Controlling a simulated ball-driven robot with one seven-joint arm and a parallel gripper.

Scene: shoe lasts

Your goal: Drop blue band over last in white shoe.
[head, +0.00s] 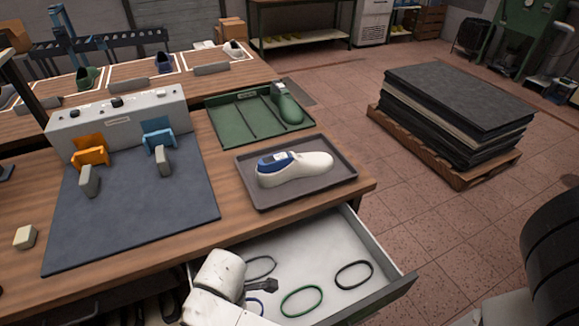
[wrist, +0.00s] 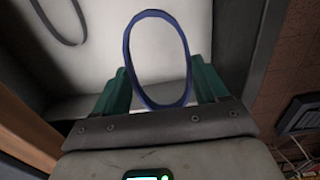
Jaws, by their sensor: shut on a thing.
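A white shoe (head: 310,167) with a blue collar lies on a dark tray at the table's right end, toe to the right. A pale last top (head: 274,158) shows in its opening. My gripper (head: 262,286) is low over the open drawer in the head view. In the wrist view my gripper (wrist: 163,82) has its green fingers on either side of the blue band (wrist: 127,50) and is shut on it. The band stands up as an upright oval loop. In the head view the blue band (head: 254,304) shows only partly, behind my arm.
The open drawer (head: 385,295) holds a green band (head: 301,301), a black band (head: 353,275) and a dark band (head: 260,267). A green last (head: 287,105) lies in a green tray (head: 222,122) behind the dark tray (head: 252,190). A grey fixture (head: 120,117) stands left.

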